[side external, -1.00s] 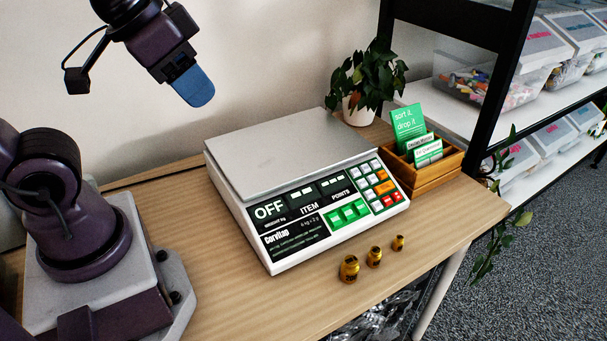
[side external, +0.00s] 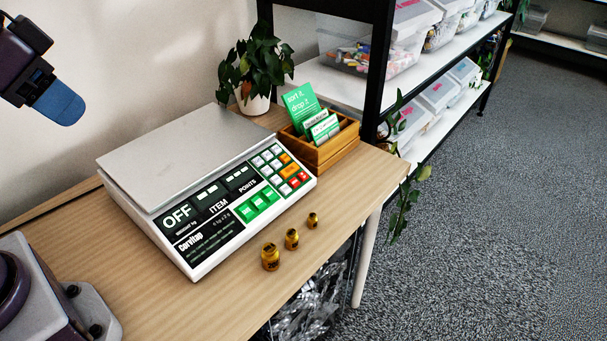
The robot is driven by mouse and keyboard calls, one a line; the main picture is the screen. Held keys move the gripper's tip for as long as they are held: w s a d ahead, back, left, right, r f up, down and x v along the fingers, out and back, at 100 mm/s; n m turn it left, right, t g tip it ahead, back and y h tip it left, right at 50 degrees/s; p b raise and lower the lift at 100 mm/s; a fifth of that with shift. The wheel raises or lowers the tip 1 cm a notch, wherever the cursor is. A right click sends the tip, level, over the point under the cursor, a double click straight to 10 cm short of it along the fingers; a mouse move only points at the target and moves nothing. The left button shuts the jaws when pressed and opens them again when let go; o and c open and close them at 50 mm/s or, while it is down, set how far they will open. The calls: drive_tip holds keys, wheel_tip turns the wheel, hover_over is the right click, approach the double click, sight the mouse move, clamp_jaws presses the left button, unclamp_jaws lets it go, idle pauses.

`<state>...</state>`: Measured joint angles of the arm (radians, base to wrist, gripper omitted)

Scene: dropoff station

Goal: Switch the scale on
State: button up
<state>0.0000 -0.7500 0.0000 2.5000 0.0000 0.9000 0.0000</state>
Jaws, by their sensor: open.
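The scale (side external: 175,160) is a white and silver unit with a flat metal top plate, standing on the wooden table. Its dark front panel shows OFF at the left. Green keys (side external: 259,204) sit at the panel's lower middle. A keypad of white, orange and red keys (side external: 281,171) sits at its right. My gripper (side external: 60,103) is at the upper left, in the air above and left of the scale, apart from it. Its blue finger points down and right. It is open with nothing seen in it. The far finger is hidden behind the near one.
Several brass weights (side external: 270,257) stand in front of the scale, near the table's front edge. A wooden card box (side external: 335,150) and a potted plant (side external: 252,98) stand right of and behind it. A black-framed shelf (side external: 378,70) is beyond. Bare table (side external: 120,255) lies at front left.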

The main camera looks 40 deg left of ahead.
clamp_jaws()
idle(1.7)
